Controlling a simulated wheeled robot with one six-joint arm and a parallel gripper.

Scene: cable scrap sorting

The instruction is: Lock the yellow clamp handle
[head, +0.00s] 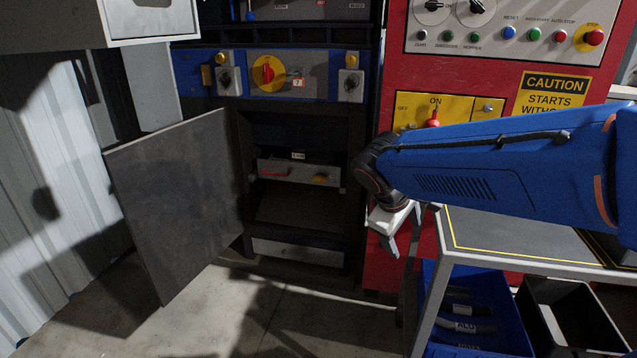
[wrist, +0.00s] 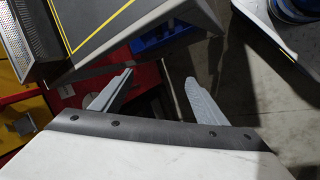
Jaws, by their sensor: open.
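My gripper (head: 392,238) is in front of the red cabinet, left of the grey table, partly hidden by my own wrist. In the wrist view its two grey fingers (wrist: 157,84) are apart with nothing between them. A small yellow piece (head: 322,179) shows on the right of a grey unit inside the open dark cabinet, beside a red handle (head: 275,172). It may be the yellow clamp handle, but it is too small to tell its position. My gripper is well to the right of it and apart.
An open grey door (head: 180,195) stands left of the dark cabinet. The red cabinet (head: 392,112) carries a yellow ON/OFF plate with a red lever. A grey table (head: 520,235) stands at right, with a blue bin (head: 509,318) and a black bin (head: 590,305) below.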

